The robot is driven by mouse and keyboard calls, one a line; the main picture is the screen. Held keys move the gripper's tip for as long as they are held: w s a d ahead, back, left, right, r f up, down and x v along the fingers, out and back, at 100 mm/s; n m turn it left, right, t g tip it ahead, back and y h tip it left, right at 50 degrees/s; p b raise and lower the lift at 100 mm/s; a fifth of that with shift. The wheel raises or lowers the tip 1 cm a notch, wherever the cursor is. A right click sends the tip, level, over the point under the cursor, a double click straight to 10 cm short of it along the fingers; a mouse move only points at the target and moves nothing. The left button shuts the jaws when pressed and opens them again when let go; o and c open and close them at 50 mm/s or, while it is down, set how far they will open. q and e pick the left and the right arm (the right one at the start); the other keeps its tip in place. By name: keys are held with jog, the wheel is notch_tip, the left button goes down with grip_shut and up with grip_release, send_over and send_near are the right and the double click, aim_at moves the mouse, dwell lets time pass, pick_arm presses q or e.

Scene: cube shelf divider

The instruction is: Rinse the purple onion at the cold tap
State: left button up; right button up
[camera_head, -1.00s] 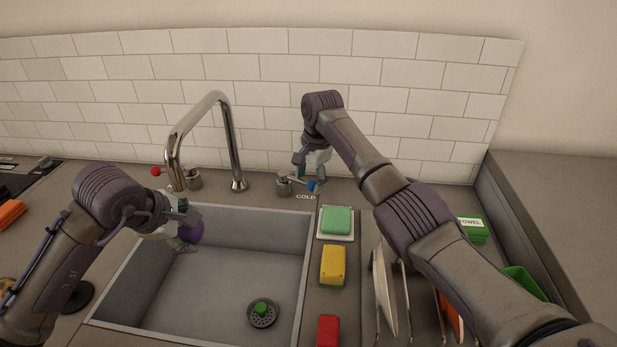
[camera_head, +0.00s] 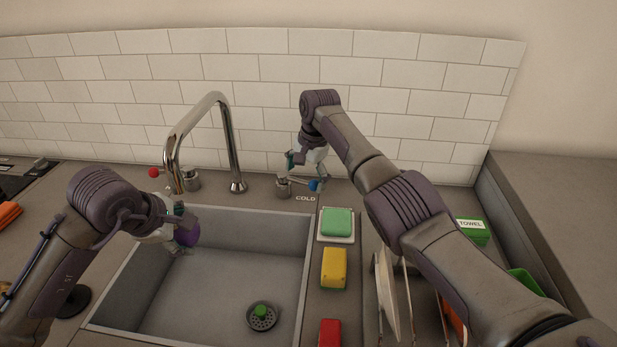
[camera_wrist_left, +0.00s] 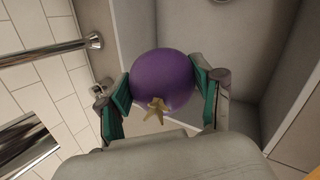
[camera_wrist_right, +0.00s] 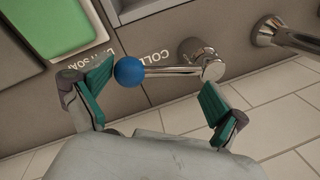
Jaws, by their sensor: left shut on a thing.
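The purple onion (camera_head: 188,236) is held by my left gripper (camera_head: 180,226) over the sink's left side, near the faucet (camera_head: 172,150). In the left wrist view the onion (camera_wrist_left: 163,80) sits between both green finger pads, its pale stem end facing the camera. My right gripper (camera_head: 303,160) is open at the cold tap (camera_head: 284,187). In the right wrist view, the cold tap's lever with its blue knob (camera_wrist_right: 129,72) lies between and just beyond the spread fingers; contact is unclear. No water shows at the faucet spout.
The sink basin (camera_head: 215,290) has a drain with a green plug (camera_head: 261,311). The red-knobbed hot tap (camera_head: 154,172) is left of the faucet. Green soap (camera_head: 337,221), a yellow sponge (camera_head: 334,266) and a red block (camera_head: 330,331) line the sink's right edge, beside a dish rack.

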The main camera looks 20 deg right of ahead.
jog(key=shift+s+d+r, duration=0.25)
jog(key=shift+d, duration=0.05)
notch_tip(320, 180, up, 12)
jog(key=s, duration=0.1)
jog(key=shift+s+d+f, duration=0.2)
jog(key=shift+s+d, duration=0.2)
jog(key=shift+d, duration=0.05)
